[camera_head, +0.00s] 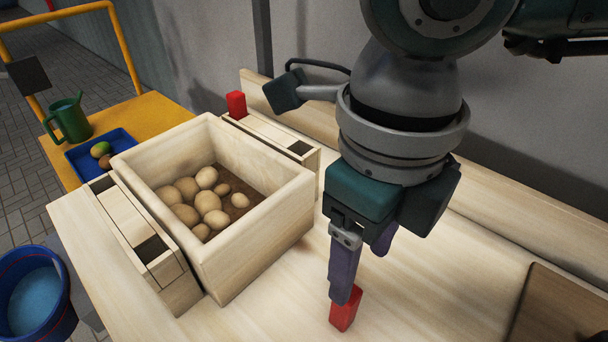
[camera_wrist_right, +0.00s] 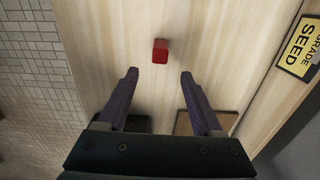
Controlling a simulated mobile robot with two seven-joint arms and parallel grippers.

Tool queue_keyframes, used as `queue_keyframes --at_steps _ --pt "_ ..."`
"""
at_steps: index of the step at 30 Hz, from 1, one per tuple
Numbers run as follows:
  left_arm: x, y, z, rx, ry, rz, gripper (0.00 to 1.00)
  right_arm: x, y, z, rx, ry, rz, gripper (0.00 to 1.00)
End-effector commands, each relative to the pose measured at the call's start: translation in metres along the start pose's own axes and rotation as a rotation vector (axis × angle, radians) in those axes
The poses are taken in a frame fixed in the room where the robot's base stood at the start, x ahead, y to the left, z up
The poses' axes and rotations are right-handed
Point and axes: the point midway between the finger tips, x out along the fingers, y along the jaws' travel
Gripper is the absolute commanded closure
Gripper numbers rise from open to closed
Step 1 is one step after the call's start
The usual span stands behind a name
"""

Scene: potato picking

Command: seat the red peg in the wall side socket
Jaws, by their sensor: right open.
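A red peg (camera_head: 345,310) is on the light wooden table top, partly hidden behind a finger of my right gripper (camera_head: 363,270). In the right wrist view the red peg (camera_wrist_right: 160,51) lies just past the open fingertips (camera_wrist_right: 159,74), centred between them, with nothing held. On the wall side of the potato crate runs a wooden rail (camera_head: 265,135) with a dark open socket (camera_head: 300,148) at its near end. Another red block (camera_head: 236,104) stands up at the rail's far end. My left gripper is not in view.
The wooden crate (camera_head: 262,215) holds several potatoes. A second rail (camera_head: 125,220) on its left side has dark openings. A brown board (camera_head: 560,305) lies at right. A yellow stand holds a green can (camera_head: 70,120) and blue tray (camera_head: 85,165). The grey wall is behind.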

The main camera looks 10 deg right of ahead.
Motion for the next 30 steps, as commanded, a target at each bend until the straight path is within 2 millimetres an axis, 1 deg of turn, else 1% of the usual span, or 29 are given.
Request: queue_keyframes --at_steps 3,11,18,21,27,28,30 --pt "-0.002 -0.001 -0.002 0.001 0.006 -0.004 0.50 0.019 0.002 -0.001 -0.001 0.004 0.003 0.32" --pt "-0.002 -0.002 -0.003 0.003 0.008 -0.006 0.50 0.044 0.002 0.001 -0.002 0.002 0.006 0.32" --pt "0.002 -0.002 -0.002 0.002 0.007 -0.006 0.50 0.080 0.001 0.004 -0.002 0.003 0.008 0.32" --pt "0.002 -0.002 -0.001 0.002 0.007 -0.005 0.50 0.086 0.001 0.004 -0.003 0.001 0.007 0.32" --pt "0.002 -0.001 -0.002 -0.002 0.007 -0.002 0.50 0.086 0.001 0.004 -0.003 0.000 0.008 0.32" --pt "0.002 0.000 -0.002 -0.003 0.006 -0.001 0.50 0.086 0.001 0.004 -0.003 0.000 0.008 0.35" --pt "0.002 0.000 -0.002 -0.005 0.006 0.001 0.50 0.086 0.001 0.004 -0.003 0.000 0.008 0.43"
